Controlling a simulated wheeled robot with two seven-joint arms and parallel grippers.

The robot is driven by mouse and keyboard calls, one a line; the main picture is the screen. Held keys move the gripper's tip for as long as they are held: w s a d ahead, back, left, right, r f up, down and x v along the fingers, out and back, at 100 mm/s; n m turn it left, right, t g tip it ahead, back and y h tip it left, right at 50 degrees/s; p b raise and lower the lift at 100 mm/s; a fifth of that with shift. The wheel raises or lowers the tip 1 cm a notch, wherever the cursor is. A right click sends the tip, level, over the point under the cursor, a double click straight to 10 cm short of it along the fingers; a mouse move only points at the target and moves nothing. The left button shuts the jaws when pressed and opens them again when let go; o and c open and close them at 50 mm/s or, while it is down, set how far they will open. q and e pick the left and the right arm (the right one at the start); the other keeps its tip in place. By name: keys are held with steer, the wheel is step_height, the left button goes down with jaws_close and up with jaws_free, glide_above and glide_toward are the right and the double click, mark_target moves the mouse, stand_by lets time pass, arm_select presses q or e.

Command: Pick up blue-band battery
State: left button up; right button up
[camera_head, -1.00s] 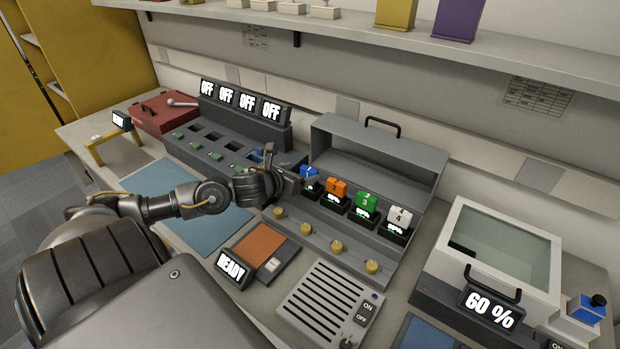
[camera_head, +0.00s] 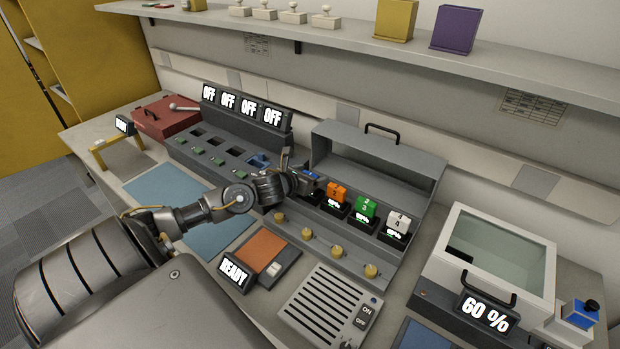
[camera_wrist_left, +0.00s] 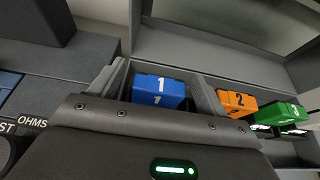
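The blue battery (camera_wrist_left: 158,92), marked 1, sits at the left end of the row in the grey hooded rack (camera_head: 345,135). In the head view my gripper mostly hides it. My left gripper (camera_head: 312,180) is at this battery. In the left wrist view its two fingers stand on either side of the blue battery, with narrow gaps, so it looks open around it. My right gripper is not in view.
Orange (camera_head: 337,192), green (camera_head: 366,208) and white (camera_head: 398,222) batteries stand to the right in the same row. Yellow knobs (camera_head: 308,233) line the rack's front. A slotted unit with OFF displays (camera_head: 228,98) adjoins on the left.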

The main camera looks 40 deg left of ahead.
arm_select(q)
steer(key=c, duration=1.1)
steer(key=shift+o, duration=0.2)
steer(key=shift+r, duration=0.1)
steer(key=shift+r+b, duration=0.3)
steer(key=shift+r, duration=0.2)
steer(key=shift+s+a+r+b, duration=0.1)
steer(key=shift+r+b, duration=0.05)
steer(key=shift+r, duration=0.5)
steer(key=shift+s+a+r+b, duration=0.1)
steer(key=shift+r+b, duration=0.05)
steer(key=shift+r, duration=0.45)
steer(key=s+a+r+p, duration=0.1)
steer(key=s+a+r, duration=0.4)
steer(key=s+r, duration=0.4)
steer(key=shift+s+a+r+p, duration=0.2)
steer(key=shift+s+p, duration=0.15)
steer(key=shift+s, duration=1.35)
